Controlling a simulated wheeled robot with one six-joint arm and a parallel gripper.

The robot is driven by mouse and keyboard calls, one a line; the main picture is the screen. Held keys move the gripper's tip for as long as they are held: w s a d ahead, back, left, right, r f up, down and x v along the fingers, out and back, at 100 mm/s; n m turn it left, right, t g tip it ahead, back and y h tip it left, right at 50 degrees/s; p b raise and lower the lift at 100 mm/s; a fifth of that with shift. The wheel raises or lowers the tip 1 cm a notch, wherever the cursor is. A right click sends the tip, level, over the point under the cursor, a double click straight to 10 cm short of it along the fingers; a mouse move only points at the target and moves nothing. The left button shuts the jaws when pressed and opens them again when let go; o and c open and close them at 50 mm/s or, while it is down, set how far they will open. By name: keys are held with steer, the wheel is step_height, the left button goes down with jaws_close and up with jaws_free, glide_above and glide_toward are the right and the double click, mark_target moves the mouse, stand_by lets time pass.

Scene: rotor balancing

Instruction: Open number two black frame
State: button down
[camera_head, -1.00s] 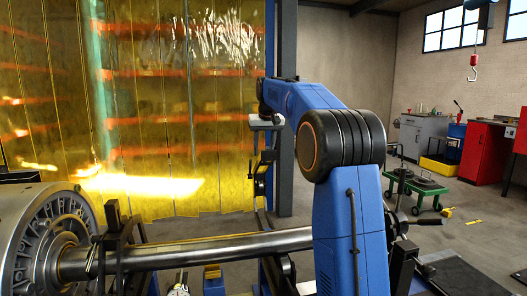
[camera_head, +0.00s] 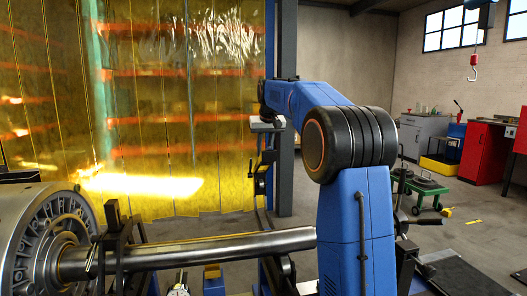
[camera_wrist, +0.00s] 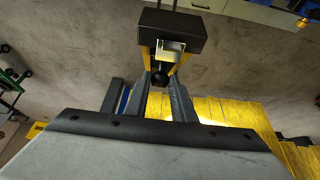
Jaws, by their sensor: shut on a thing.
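In the wrist view, my gripper (camera_wrist: 161,84) is shut on a black ball knob (camera_wrist: 160,77). The knob sits below a black block (camera_wrist: 183,22) with yellow sides and a bright metal plate, which appears to be part of a black frame. In the head view, a black part (camera_head: 261,172) stands upright below my wrist, behind the steel shaft (camera_head: 210,249). The fingertips are too small to make out there. Another black frame (camera_head: 115,236) stands around the shaft at the left, beside the rotor (camera_head: 38,240). My arm hides part of the shaft's right side.
A yellow curtain (camera_head: 150,120) with a bright glow hangs behind the shaft. At the right are a green cart (camera_head: 425,190), red cabinets (camera_head: 482,152) and a hanging hook (camera_head: 473,66). The floor between the cart and the shaft is mostly open.

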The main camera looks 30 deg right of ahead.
steer(key=s+a, duration=0.1)
steer(key=s, duration=0.4)
steer(key=shift+s+a+r+t, duration=0.3)
steer(key=shift+s+r, duration=0.05)
steer(key=shift+s, duration=0.05)
steer(key=c, duration=1.5)
jaws_free()
steer(key=shift+c, duration=0.2)
steer(key=shift+r, duration=0.1)
steer(key=v, duration=1.7)
steer(key=shift+s+a+r, duration=0.1)
steer(key=shift+a+r, duration=0.05)
